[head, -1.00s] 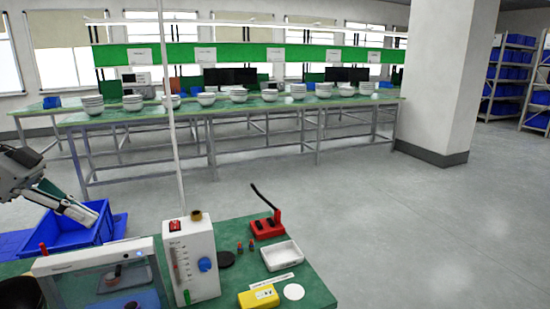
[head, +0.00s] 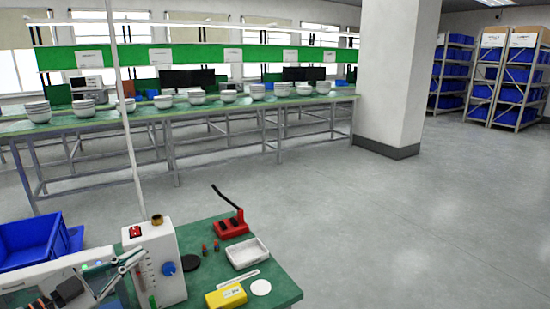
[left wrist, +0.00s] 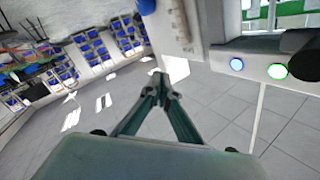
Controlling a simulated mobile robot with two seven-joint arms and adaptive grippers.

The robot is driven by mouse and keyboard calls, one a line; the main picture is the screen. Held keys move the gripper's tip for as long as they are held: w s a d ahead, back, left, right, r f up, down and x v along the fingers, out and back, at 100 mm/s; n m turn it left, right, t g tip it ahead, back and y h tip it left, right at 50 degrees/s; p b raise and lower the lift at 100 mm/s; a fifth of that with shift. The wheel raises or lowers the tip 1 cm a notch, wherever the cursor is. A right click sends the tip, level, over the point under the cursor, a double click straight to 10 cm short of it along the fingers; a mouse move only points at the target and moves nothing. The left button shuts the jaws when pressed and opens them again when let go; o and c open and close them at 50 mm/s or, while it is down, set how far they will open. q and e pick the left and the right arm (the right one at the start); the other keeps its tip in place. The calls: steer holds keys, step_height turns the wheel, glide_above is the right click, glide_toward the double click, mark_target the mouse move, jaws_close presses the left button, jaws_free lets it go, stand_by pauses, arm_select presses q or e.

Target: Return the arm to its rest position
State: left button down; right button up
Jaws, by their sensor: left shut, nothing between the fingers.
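My left gripper (head: 136,258) is at the lower left of the head view, in front of the white instrument box with a blue knob (head: 160,262). In the left wrist view the fingers of my left gripper (left wrist: 160,80) come together in a point, shut with nothing between them. The grey floor shows beyond them. In that view, part of a white unit with lit blue and green buttons (left wrist: 257,67) is at the upper right. My right gripper is in neither view.
The green bench (head: 285,285) carries a red lever tool (head: 231,227), a white tray (head: 247,253) and a yellow box (head: 225,296). A blue bin (head: 28,243) stands at the left. The floor to the right is clear.

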arm_select(q)
steer(key=s+a+f+n+g+y, duration=0.2)
steer(key=s+f+g+y, duration=0.2)
steer(key=s+f+y, duration=0.55)
steer(key=s+a+f+n+g+y, duration=0.25)
steer(key=s+f+g+y, duration=0.2)
steer(key=s+f, duration=0.9)
steer(key=w+d+f+n+t+h, duration=0.2)
steer(key=d+f+h, duration=0.5)
steer(key=d+f, duration=0.7)
steer(key=d+n+t, duration=0.1)
steer(key=d, duration=0.1)
steer(key=shift+w+d+h, duration=0.2)
steer(key=shift+d+h, duration=0.15)
steer(key=shift+h, duration=0.05)
